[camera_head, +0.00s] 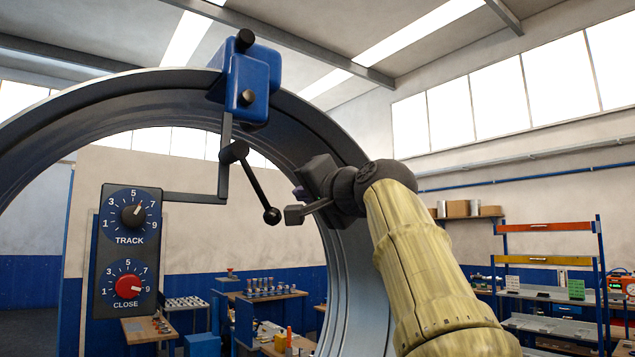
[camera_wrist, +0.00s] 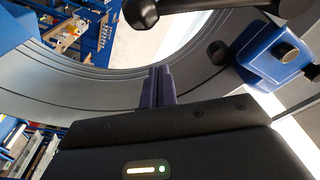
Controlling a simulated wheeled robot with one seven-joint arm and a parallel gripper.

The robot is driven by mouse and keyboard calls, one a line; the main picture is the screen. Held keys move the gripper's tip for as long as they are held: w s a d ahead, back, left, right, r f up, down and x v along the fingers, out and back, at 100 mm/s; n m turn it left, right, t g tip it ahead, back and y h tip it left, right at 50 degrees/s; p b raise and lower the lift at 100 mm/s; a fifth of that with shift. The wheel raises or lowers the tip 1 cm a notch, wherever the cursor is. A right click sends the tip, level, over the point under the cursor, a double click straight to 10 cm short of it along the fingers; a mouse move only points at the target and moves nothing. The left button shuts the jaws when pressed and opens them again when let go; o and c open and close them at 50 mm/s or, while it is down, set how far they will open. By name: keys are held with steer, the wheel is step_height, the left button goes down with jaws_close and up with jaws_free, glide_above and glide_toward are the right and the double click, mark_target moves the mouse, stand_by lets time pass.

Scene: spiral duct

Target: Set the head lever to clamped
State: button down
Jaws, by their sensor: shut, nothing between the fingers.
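The head lever (camera_head: 255,185) is a black rod with a ball knob. It slants down to the right from a black hub (camera_head: 234,152) on the grey bracket below the blue head (camera_head: 246,85). My gripper (camera_head: 299,193) is right of the lever's ball, apart from it in the picture, in front of the ring duct. In the wrist view, the purple fingers (camera_wrist: 157,86) are together and empty. A black ball knob (camera_wrist: 140,13), seemingly the lever's, shows above them with its rod running right, cut by the top edge. The blue head (camera_wrist: 268,58) is at the right.
The large grey ring duct (camera_head: 330,140) arches behind the lever and my gripper. A control panel (camera_head: 125,255) with TRACK and CLOSE dials hangs at the left on an arm. Benches and a shelf rack (camera_head: 548,260) stand in the background.

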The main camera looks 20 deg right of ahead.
steer(key=shift+s+a+f+b, duration=0.15)
steer(key=shift+a+f+b, duration=0.1)
steer(key=shift+a+f, duration=0.45)
steer(key=shift+s+a+f+b, duration=0.15)
steer(key=shift+a+f+b, duration=0.1)
steer(key=shift+a+f, duration=0.4)
steer(key=shift+s+a+r, duration=0.1)
steer(key=shift+r, duration=0.1)
steer(key=shift+w+f, duration=0.1)
steer(key=shift+w, duration=0.1)
